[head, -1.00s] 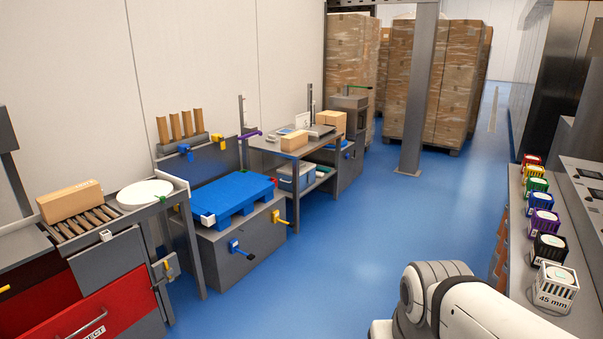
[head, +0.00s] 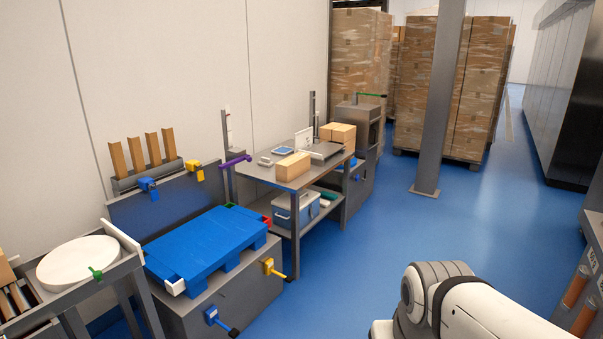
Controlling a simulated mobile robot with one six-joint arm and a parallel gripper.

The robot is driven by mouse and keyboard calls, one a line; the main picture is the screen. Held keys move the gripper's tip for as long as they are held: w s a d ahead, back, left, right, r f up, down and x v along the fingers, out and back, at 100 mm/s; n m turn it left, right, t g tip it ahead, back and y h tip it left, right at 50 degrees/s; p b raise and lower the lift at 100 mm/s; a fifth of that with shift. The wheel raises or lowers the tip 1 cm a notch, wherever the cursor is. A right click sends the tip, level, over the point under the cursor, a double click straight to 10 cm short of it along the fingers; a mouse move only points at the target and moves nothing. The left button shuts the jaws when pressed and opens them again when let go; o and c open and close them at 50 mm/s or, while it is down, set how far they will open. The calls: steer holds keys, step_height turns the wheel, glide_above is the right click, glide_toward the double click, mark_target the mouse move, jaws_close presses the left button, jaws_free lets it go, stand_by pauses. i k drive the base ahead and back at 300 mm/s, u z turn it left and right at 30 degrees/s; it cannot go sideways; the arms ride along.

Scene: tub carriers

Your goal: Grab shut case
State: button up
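A blue and grey case (head: 282,215) with a light handle stands on the lower shelf of the grey metal table (head: 290,179), right of the blue pallet. Its top looks closed, though the tabletop and a table leg partly screen it. Only a white and grey part of my own arm shows at the lower right. My gripper is out of view.
A blue pallet (head: 205,245) lies on a grey bench, with a yellow handle (head: 270,267) and a blue handle (head: 215,318) sticking out in front. A grey post (head: 440,100) stands on the right. The blue floor (head: 400,230) between is clear.

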mark_target(291, 168)
steer(key=i, duration=4.2)
steer(key=z, duration=0.1)
